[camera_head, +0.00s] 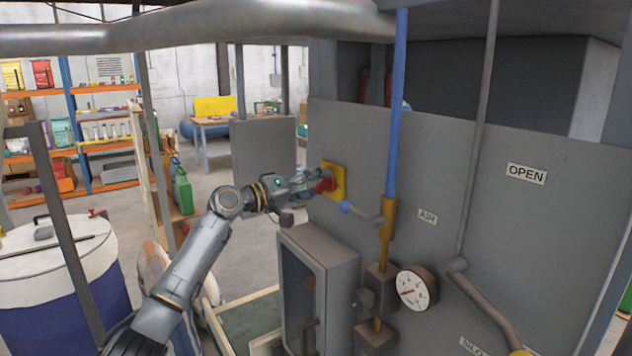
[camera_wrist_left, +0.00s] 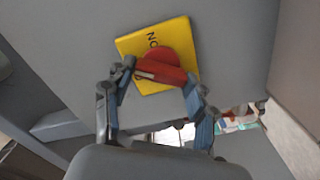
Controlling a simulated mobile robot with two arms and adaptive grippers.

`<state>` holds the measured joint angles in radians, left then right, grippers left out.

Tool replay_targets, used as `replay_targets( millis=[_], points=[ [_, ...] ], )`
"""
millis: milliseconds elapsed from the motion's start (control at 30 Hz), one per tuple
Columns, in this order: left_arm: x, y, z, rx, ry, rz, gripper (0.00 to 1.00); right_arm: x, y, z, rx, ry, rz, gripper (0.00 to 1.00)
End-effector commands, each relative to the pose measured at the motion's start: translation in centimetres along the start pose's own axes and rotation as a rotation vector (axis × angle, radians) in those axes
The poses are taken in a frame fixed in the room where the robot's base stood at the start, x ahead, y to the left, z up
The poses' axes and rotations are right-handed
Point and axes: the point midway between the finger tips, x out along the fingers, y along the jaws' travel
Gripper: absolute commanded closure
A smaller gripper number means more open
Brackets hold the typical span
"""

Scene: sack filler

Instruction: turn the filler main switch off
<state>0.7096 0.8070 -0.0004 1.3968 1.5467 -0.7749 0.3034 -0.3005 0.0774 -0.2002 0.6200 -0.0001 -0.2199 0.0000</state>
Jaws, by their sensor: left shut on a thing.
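The filler main switch is a red rotary knob (camera_head: 326,185) on a yellow plate (camera_head: 339,178), fixed to the grey panel. In the left wrist view the red knob (camera_wrist_left: 160,68) sits on the yellow plate (camera_wrist_left: 130,45), which carries the letters "ON" near its upper edge. My left gripper (camera_head: 313,184) reaches the knob from the left. In the left wrist view the fingers of my left gripper (camera_wrist_left: 160,85) lie on either side of the knob and are shut on it. The knob's far side is hidden. My right gripper is not in view.
A blue pipe (camera_head: 397,100) with a valve lever (camera_head: 361,213) runs just right of the switch. A grey cabinet (camera_head: 318,285) stands below it. A gauge (camera_head: 416,288) is lower right. A white-topped drum (camera_head: 55,250) stands at the left.

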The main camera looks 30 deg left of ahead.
Motion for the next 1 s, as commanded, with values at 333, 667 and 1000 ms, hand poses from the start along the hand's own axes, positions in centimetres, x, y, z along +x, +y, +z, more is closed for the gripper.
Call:
replay_targets(
  millis=[333, 667, 1000],
  points=[
    [0.0, 0.1, -0.3, -0.318, 0.004, 0.001, 0.75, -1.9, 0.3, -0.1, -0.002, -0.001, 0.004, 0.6],
    [0.0, -0.1, -0.1, -0.528, 0.003, 0.001, 0.75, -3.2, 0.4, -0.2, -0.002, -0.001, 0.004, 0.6],
    [-0.1, -0.2, -0.1, -0.613, 0.004, 0.002, 0.75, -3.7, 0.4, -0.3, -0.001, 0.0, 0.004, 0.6]
  ],
)
